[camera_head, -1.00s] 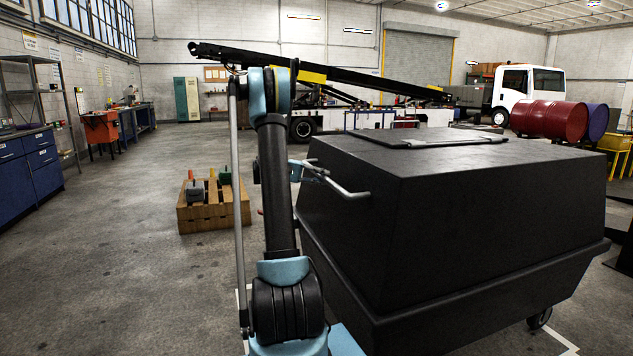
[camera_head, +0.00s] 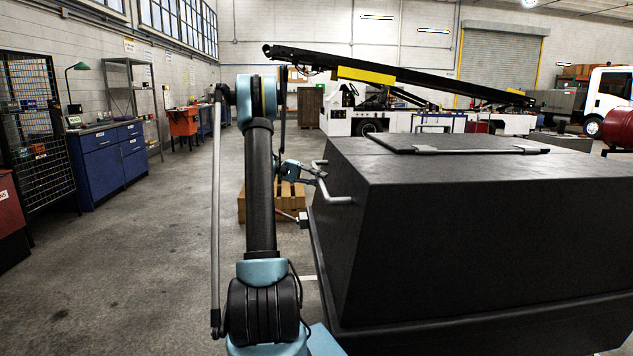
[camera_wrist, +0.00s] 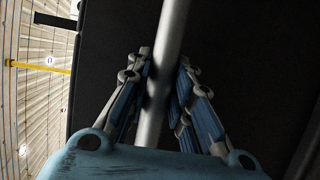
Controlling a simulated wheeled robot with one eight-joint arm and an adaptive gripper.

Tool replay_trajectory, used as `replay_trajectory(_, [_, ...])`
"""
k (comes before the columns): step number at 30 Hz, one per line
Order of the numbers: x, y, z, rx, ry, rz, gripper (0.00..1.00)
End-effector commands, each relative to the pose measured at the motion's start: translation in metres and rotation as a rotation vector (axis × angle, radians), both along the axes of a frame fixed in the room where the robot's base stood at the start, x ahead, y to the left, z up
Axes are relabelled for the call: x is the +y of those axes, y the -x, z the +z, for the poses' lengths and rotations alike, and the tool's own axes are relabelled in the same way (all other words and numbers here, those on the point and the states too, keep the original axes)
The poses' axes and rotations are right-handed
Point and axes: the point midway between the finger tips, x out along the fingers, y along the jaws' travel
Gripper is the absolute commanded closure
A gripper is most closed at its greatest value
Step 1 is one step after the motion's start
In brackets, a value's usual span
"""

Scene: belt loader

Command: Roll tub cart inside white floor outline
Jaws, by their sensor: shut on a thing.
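The tub cart (camera_head: 470,240) is a large black lidded tub filling the right of the head view. Its grey bar handle (camera_head: 338,199) sticks out from its left end. My gripper (camera_head: 312,172) is at this handle, partly hidden behind my arm. In the wrist view my gripper (camera_wrist: 163,85) has its fingers on both sides of the handle bar (camera_wrist: 172,28), shut on it, with the dark cart wall behind. The rest of the outline is hidden or out of view.
A wooden pallet crate (camera_head: 257,208) stands beyond my arm, left of the cart. Blue cabinets (camera_head: 108,160) and a mesh rack (camera_head: 38,130) line the left wall. The belt loader (camera_head: 400,110) stands behind. The floor at left is clear.

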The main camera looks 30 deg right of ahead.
Motion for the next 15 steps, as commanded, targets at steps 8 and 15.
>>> replay_trajectory(8, [-0.0033,0.0052,-0.0039,-0.004,-0.006,-0.008,1.0])
replay_trajectory(15, [-0.0045,0.0063,-0.0037,-0.004,-0.006,-0.011,0.71])
